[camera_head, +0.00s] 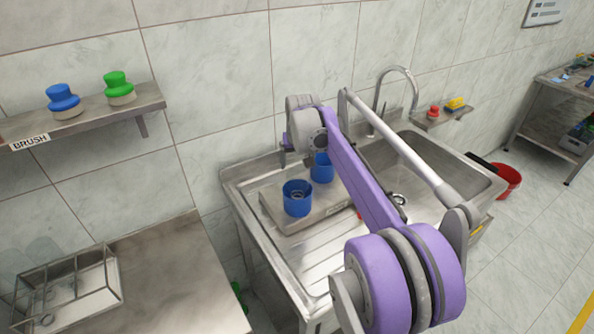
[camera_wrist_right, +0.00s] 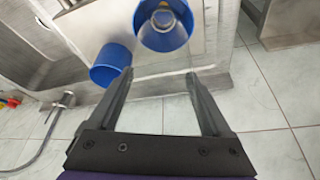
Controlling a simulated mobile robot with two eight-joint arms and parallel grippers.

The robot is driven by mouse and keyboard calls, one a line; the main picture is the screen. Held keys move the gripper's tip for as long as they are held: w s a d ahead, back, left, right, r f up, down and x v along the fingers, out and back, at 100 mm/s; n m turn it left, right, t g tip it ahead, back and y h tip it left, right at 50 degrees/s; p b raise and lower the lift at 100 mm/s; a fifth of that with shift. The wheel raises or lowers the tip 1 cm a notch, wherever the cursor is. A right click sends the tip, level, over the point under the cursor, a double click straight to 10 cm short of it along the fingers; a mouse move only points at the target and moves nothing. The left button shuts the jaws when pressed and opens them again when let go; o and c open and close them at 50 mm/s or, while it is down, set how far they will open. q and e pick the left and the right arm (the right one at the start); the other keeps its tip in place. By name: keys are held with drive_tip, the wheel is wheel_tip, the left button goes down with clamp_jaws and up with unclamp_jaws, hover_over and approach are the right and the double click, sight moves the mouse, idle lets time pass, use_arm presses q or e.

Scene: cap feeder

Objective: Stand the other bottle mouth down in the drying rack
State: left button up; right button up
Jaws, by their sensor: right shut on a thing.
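My right gripper (camera_wrist_right: 159,76) shows in the right wrist view with its fingers apart around something clear and very faint, which looks like a see-through bottle; its outline and mouth direction are hard to make out. In the head view the same gripper (camera_head: 287,146) is mostly hidden behind my wrist, above the sink's drainboard. The drying rack appears to be the metal framed tray (camera_head: 118,284) at lower left, with small rings inside. Faint clear bottle-like shapes (camera_head: 42,250) show at its back left. My left gripper is not in view.
Two blue cups, one in front (camera_head: 297,199) and one behind (camera_head: 322,168), stand on a flat base on the drainboard by the sink (camera_head: 440,165). A shelf (camera_head: 90,117) holds blue and green brushes. A red bucket (camera_head: 508,181) stands right of the sink.

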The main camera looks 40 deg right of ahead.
drive_tip(key=r+p, duration=0.3)
drive_tip(key=r, duration=0.9)
drive_tip(key=shift+w+r, duration=0.15)
drive_tip(key=shift+w, duration=0.05)
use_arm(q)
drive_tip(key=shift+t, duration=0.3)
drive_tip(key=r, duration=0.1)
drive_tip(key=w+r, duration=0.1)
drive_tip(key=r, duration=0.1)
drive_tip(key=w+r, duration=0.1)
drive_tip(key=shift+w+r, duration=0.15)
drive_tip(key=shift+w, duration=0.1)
use_arm(e)
wheel_tip(320, 180, up, 8)
drive_tip(key=shift+s, duration=0.2)
